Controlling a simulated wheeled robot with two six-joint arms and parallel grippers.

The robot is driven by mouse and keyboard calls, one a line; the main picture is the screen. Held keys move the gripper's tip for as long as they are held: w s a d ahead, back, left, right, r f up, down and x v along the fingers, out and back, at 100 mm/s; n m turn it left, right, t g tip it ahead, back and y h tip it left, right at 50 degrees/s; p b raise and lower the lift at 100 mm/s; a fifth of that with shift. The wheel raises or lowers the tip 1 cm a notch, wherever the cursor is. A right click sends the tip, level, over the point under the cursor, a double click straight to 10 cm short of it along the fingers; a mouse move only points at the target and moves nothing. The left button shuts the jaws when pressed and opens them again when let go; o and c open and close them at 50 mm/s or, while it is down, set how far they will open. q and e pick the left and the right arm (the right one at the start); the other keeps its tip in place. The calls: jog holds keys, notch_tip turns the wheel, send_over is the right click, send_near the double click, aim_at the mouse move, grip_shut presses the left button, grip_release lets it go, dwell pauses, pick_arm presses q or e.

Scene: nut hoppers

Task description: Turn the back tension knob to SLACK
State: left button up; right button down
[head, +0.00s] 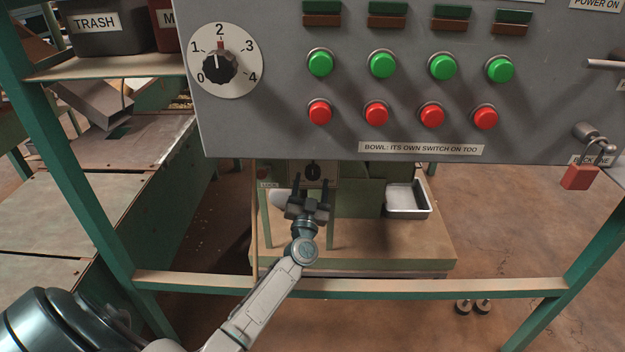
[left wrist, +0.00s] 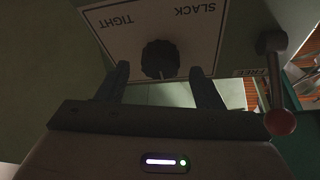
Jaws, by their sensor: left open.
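The tension knob (left wrist: 160,59) is a dark, scalloped knob on a white plate (left wrist: 120,35) marked TIGHT and SLACK in the left wrist view. The lettering appears upside down there. A pale pointer line on the knob points down in that view, away from both words. My left gripper (left wrist: 163,85) is open, with one finger on each side of the knob; I cannot tell whether they touch it. In the head view the left gripper (head: 311,188) reaches under the grey panel, just below the small dark knob (head: 313,172). My right gripper is not in view.
The grey control panel (head: 340,125) with green and red buttons hangs above the left arm. A lever with a red ball (left wrist: 280,122) stands right of the knob plate in the wrist view. A green frame rail (head: 430,287) crosses below.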

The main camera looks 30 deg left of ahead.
aim_at(313, 172)
pick_arm(q)
jog(key=shift+x, duration=1.4)
jog(key=c, duration=1)
jog(key=shift+o, duration=0.2)
jog(key=shift+n, duration=0.3)
